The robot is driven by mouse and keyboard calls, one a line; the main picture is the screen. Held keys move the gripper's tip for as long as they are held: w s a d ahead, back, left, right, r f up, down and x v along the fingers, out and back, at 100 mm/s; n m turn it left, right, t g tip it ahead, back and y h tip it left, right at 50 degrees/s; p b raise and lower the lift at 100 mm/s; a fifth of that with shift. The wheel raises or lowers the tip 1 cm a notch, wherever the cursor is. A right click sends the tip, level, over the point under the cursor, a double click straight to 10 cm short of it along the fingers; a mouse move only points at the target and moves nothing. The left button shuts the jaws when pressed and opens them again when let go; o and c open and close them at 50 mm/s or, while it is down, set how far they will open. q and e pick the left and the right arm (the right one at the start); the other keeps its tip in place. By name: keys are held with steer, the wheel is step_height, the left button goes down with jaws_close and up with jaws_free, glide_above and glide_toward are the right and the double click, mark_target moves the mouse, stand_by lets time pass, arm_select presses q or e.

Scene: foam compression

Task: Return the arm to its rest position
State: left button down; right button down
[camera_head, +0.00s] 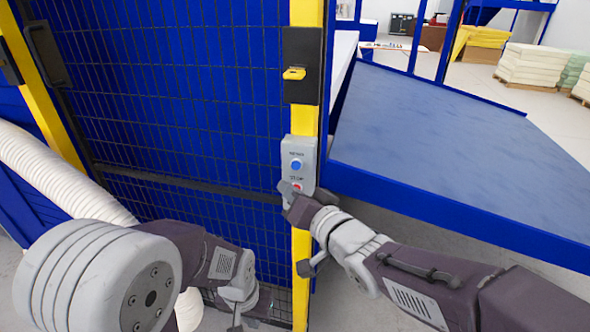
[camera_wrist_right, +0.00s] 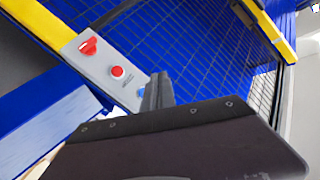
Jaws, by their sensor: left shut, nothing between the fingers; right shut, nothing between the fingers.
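My right gripper (camera_head: 289,188) is shut and empty, in front of the lower part of a grey control box (camera_head: 298,147) on a yellow post. The box has a blue button (camera_head: 296,165) and a red button (camera_head: 297,187) that the gripper partly covers. In the right wrist view the shut fingers (camera_wrist_right: 158,92) are beside the lower end of the box, near the blue button; the red button (camera_wrist_right: 117,71) and a red switch (camera_wrist_right: 88,46) are clear. I cannot tell whether the fingers touch the box. My left gripper (camera_head: 238,324) is low at the bottom edge, shut and empty.
A blue mesh fence (camera_head: 190,90) stands behind both arms, with a black latch with a yellow handle (camera_head: 293,73) above the box. A blue sloped table (camera_head: 430,130) is close on the right. A white ribbed hose (camera_head: 60,175) runs at the left.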

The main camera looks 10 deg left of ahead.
stand_by(0.4)
steer(key=w+d+f+m+t+h+b, duration=0.1)
steer(key=w+d+f+m+h, duration=0.15)
steer(key=d+f, duration=0.45)
steer(key=w+d+f+m+h+b, duration=0.2)
steer(key=w+d+f+h, duration=0.2)
steer(key=d, duration=0.6)
steer(key=s+d+f+m+g+h, duration=0.1)
steer(key=s+d+f+g+h, duration=0.25)
steer(key=d+f, duration=0.65)
steer(key=s+d+f+n+g, duration=0.1)
steer(key=s+f+g, duration=0.3)
steer(key=s, duration=0.5)
steer(key=s+d+f+n+g+h+b, duration=0.1)
steer(key=s+d+f+n+g, duration=0.1)
steer(key=s+f, duration=0.4)
steer(key=s+n+g, duration=0.1)
steer(key=s+g, duration=0.1)
steer(key=s, duration=0.1)
steer(key=shift+d+f, duration=0.15)
steer(key=shift+f, duration=0.2)
